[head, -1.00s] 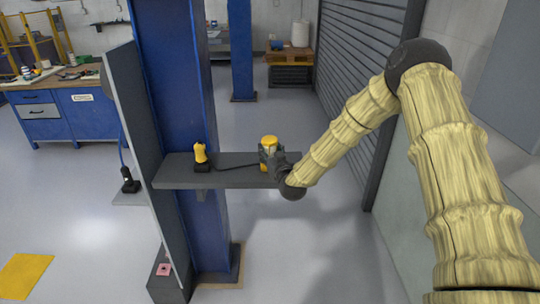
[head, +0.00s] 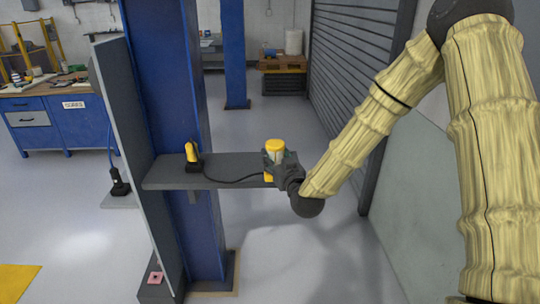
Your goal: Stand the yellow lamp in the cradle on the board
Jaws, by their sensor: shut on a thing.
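A yellow cylinder (head: 274,146), which looks like the yellow lamp, is upright at the right end of the grey board (head: 232,163). My gripper (head: 273,159) is shut around it from the right and hides its middle. I cannot tell whether its bottom touches the board. A yellow and black upright piece (head: 192,153) stands in a small black base (head: 194,167) near the board's left end. This base may be the cradle, but its shape is too small to tell. A dark cable (head: 232,181) runs from the base toward the held cylinder.
A blue column (head: 172,80) and a tall grey panel (head: 125,130) stand at the board's left. A black device (head: 119,184) with a blue cable is beyond the panel. A shutter wall (head: 350,80) is at right. The board's middle is clear apart from the cable.

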